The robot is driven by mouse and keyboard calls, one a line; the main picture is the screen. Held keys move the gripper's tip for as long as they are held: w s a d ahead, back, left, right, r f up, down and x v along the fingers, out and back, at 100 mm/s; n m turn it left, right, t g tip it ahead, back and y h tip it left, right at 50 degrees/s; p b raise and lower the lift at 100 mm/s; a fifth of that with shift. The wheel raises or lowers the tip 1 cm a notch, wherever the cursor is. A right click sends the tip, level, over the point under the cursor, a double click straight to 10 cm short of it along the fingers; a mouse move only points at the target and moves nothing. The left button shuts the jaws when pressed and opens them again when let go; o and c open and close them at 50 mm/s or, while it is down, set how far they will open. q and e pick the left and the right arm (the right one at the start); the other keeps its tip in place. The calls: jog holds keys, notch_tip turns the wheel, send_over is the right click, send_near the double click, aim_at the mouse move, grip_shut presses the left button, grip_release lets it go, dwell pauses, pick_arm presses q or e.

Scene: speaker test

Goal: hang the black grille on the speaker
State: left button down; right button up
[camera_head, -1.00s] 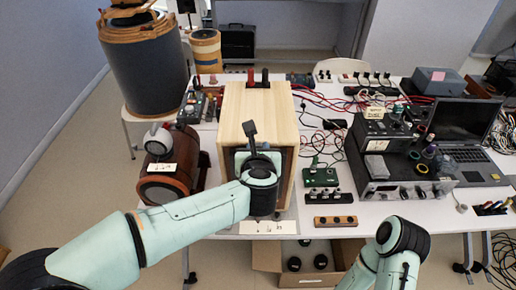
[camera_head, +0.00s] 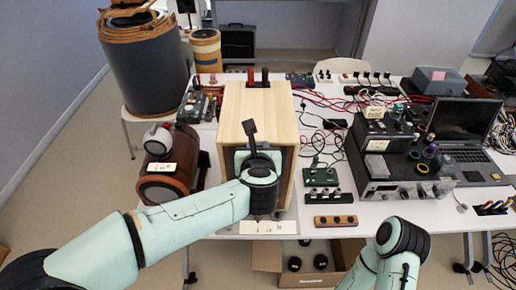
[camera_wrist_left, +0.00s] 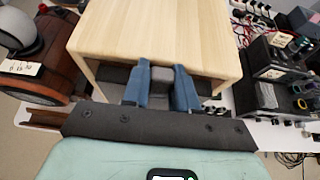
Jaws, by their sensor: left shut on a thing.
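The speaker is a pale wooden cabinet (camera_head: 258,108) on the white table, its front facing me. My left gripper is at the upper part of that front; in the head view my own wrist largely hides it. In the left wrist view its two blue fingers (camera_wrist_left: 160,84) are shut on a grey piece between them, apparently part of the black grille (camera_wrist_left: 205,86). Dark strips of the grille show on both sides of the fingers, just under the cabinet's top front edge. Most of the grille is hidden, so I cannot tell whether it touches the speaker. My right gripper is not in view.
A green board (camera_head: 320,177), a strip with knobs (camera_head: 335,221) and stacked instruments (camera_head: 405,180) lie to the right. An open cardboard box (camera_head: 267,257) is below the table's front edge.

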pick_arm(q)
jog(key=shift+s, duration=0.2)
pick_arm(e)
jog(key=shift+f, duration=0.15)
pick_arm(q)
jog(key=shift+s+b, duration=0.45)
jog(key=shift+s, duration=0.3)
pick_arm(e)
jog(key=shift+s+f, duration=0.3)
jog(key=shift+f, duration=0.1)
pick_arm(q)
jog(key=shift+s, duration=0.1)
jog(key=shift+w, duration=0.55)
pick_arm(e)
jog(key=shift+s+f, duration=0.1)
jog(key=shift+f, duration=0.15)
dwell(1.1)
pick_arm(q)
jog(key=shift+w, duration=0.55)
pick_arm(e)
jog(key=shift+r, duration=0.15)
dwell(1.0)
pick_arm(q)
jog(key=shift+s, duration=0.1)
dwell(0.5)
jog(key=shift+f+b, duration=0.25)
jog(key=shift+b, duration=0.2)
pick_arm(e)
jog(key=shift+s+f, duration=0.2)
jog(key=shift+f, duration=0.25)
